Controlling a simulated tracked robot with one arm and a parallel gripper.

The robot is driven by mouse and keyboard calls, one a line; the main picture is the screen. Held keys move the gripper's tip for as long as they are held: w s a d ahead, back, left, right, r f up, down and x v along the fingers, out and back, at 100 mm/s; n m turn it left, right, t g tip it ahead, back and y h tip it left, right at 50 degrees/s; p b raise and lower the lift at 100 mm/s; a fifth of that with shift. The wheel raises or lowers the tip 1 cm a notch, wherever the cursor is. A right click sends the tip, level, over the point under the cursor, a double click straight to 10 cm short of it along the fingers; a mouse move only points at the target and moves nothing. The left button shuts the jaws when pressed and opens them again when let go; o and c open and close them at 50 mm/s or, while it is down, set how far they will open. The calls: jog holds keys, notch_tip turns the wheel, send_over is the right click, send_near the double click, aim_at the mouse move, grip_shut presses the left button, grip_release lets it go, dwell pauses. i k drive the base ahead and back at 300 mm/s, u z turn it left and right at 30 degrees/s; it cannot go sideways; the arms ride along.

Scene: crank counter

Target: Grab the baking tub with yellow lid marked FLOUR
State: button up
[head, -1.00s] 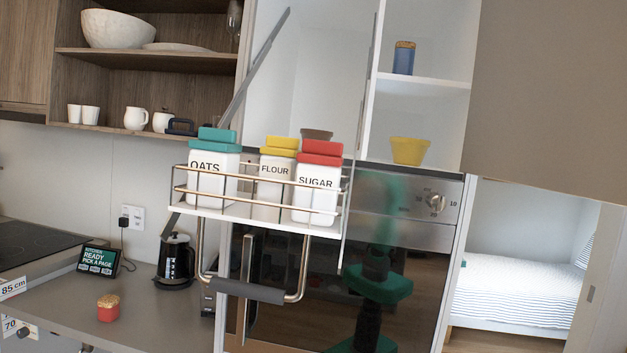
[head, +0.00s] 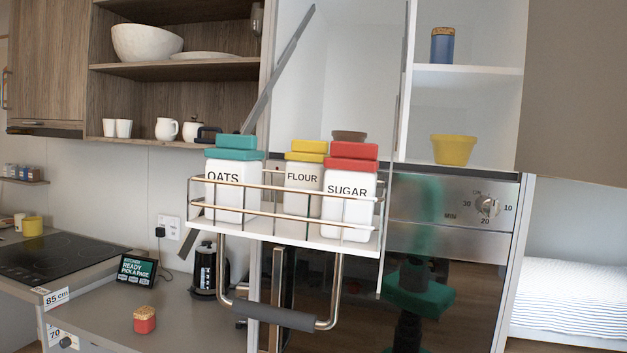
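The white FLOUR tub (head: 302,178) with its yellow lid (head: 306,151) stands upright on a white pull-down shelf (head: 290,232) with a metal rail. It stands between the OATS tub (head: 226,180) with a teal lid and the SUGAR tub (head: 348,190) with a red lid. The SUGAR tub is in front of its right side, and the rails cross its lower part. A brown lid (head: 348,136) shows behind the SUGAR tub. My gripper is not in view; a dark teal reflection shows in the oven door.
The shelf's U-shaped handle (head: 274,315) hangs below it. An oven (head: 445,215) stands behind. A yellow bowl (head: 453,149) sits in the cupboard.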

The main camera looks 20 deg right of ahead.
aim_at(304, 170)
jog(key=i, duration=0.85)
jog(key=u, duration=0.05)
